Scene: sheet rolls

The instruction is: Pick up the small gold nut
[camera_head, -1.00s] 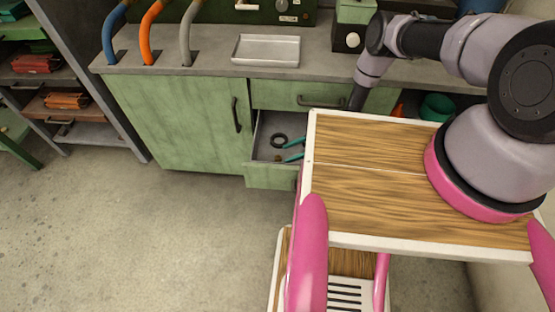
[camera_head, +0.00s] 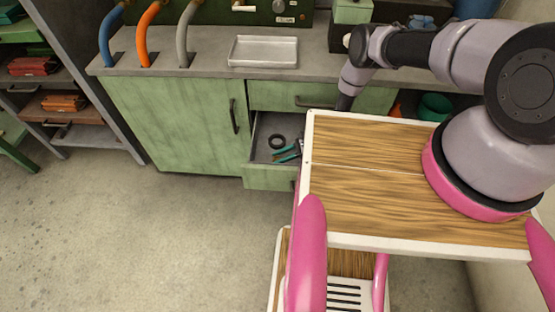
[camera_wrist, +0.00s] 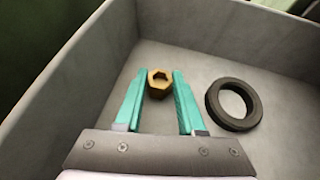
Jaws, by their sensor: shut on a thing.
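The small gold nut (camera_wrist: 159,84) is in the grey open drawer (camera_wrist: 215,30), between the teal fingertips of my gripper (camera_wrist: 159,80) in the wrist view. The fingers are shut on the nut, one on each side. I cannot tell whether it still touches the drawer floor. In the head view my gripper (camera_head: 287,154) reaches into the open drawer (camera_head: 262,147), partly hidden behind my wooden-topped body. The nut cannot be made out there.
A black ring (camera_wrist: 233,103) lies on the drawer floor right of my gripper; it also shows in the head view (camera_head: 277,142). Drawer walls stand close around. A metal tray (camera_head: 263,51) sits on the counter (camera_head: 200,66) above. A green round container (camera_head: 435,106) stands to the right.

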